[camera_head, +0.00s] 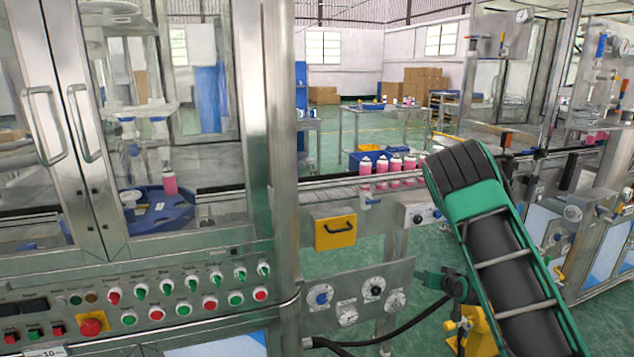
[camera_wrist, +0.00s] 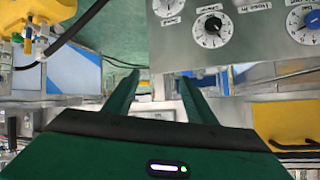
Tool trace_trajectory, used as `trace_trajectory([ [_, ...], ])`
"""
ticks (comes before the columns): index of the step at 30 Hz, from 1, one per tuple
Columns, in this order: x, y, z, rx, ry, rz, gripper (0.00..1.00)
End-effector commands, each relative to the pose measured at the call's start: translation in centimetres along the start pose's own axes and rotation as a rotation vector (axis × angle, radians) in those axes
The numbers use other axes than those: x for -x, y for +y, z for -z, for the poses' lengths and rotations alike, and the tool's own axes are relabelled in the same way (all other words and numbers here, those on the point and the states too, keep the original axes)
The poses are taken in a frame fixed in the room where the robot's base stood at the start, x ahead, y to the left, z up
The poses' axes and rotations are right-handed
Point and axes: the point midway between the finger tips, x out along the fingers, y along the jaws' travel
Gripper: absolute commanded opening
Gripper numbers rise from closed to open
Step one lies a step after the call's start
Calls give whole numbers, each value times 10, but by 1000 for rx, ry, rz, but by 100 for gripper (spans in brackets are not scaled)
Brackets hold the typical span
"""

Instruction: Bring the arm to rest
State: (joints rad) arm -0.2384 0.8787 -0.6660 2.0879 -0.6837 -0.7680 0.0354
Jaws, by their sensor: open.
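My gripper (camera_wrist: 160,82) shows in the wrist view with its two green fingers parallel and well apart. Nothing sits between them. The dark green gripper body fills the bottom of that view, with a small lit indicator on it. In the head view my green and black arm is bent at the right, in front of the line.
A dial panel (camera_head: 360,297) is close by; it also shows at the top right of the wrist view (camera_wrist: 240,30). A yellow drawer (camera_head: 335,232) and a black hose (camera_head: 385,335) are near. A glazed steel machine (camera_head: 255,150) fills the left. Green floor (camera_head: 425,243) shows between the frames.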

Motion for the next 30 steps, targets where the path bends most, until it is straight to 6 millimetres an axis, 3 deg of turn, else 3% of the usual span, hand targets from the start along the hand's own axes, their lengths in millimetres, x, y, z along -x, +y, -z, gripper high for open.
trace_trajectory([
  [6, 56, 18, 20, -33, -120, -66, 51],
  [14, 135, 35, 26, -72, -278, -136, 51],
  [21, 220, 45, 20, -113, -424, -194, 51],
  [30, 339, 50, -3, -174, -607, -266, 51],
])
